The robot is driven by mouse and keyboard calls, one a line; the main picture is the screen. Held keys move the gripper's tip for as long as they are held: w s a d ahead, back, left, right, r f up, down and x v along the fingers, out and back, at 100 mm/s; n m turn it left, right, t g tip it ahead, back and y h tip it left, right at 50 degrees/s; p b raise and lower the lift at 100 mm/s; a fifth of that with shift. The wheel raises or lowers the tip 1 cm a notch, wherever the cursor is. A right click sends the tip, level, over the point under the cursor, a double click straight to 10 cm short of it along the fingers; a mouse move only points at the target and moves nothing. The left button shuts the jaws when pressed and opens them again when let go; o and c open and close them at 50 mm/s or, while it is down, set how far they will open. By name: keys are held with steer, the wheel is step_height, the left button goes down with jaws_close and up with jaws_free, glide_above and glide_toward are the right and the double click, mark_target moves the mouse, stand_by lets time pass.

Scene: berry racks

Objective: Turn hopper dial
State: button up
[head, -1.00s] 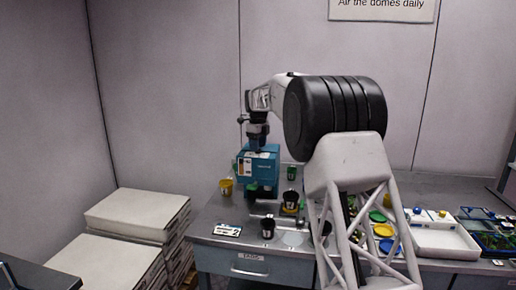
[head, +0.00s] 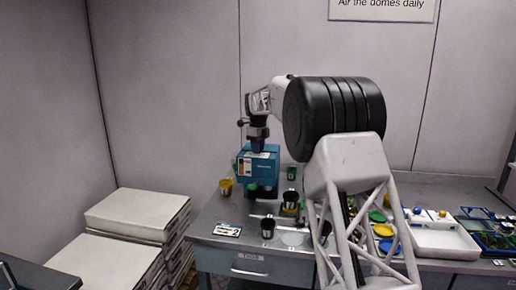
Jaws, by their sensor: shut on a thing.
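The teal hopper (head: 263,168) stands at the left end of the grey bench, with a pale label on its front left and a green part low on its front. My gripper (head: 257,147) points down at the top of the hopper, its fingertips small and dark against it. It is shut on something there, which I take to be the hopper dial. The dial itself is hidden by the gripper, so its angle cannot be told.
A yellow pot (head: 226,187) stands left of the hopper and a dark pot (head: 268,228) in front. A label card (head: 227,230) lies near the front edge. A white tray (head: 440,240) is at right. White boxes (head: 138,212) are stacked left of the bench.

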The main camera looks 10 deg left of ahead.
steer(key=shift+n, duration=0.3)
steer(key=n, duration=0.7)
steer(key=shift+n, duration=0.4)
steer(key=n, duration=0.4)
steer(key=shift+n, duration=2.2)
steer(key=o, duration=0.9)
steer(key=shift+w, duration=0.1)
steer(key=shift+o, duration=0.2)
steer(key=shift+r, duration=0.1)
